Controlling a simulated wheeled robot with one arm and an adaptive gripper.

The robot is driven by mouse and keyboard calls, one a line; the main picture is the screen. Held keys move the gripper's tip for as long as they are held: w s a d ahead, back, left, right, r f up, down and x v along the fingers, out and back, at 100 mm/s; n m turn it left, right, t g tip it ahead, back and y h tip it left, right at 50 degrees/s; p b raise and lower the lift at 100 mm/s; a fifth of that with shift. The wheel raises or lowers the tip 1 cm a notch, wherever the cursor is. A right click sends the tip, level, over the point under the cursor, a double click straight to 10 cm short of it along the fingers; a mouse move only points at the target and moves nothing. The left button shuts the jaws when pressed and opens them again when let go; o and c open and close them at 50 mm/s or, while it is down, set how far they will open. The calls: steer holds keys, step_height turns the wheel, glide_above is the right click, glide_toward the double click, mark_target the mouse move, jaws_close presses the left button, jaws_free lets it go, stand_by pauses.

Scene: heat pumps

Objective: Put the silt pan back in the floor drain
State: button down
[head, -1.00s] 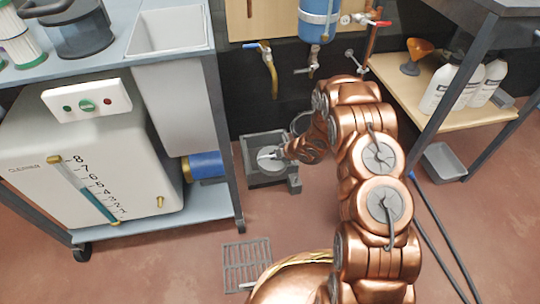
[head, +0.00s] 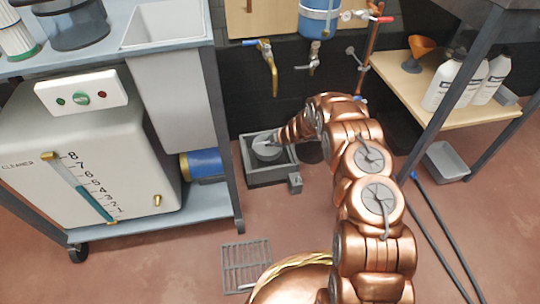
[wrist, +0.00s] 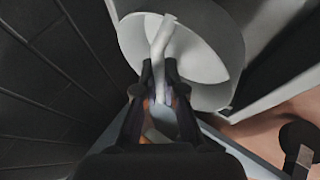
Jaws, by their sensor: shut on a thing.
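The floor drain (head: 270,181) is a grey square box on the floor in the head view, between the blue cart and the bench. The silt pan (head: 268,154) is a round grey pan that shows within the outline of the drain's opening, its side wall partly visible. I cannot tell whether it rests on the drain. My gripper (head: 272,142) reaches in from the right at the pan's top. In the wrist view my gripper (wrist: 158,82) is shut on the pan's pale bar handle, and the pan (wrist: 200,60) fills the upper middle.
A slotted grate (head: 246,264) lies on the floor in front of the drain. The blue wheeled cart (head: 228,150) stands close on the left. Taps and a blue canister (head: 318,18) are on the wall behind. A grey tray (head: 444,162) and blue-ended hoses lie right.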

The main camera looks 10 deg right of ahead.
mark_target(273, 152)
step_height(273, 152, down, 5)
steer(key=shift+r+b, duration=0.15)
steer(key=shift+b, duration=0.55)
step_height(273, 152, down, 3)
steer(key=shift+w+f+b, duration=0.1)
steer(key=shift+b, duration=0.75)
steer(key=shift+w, duration=0.15)
steer(key=c, duration=1.3)
jaws_free()
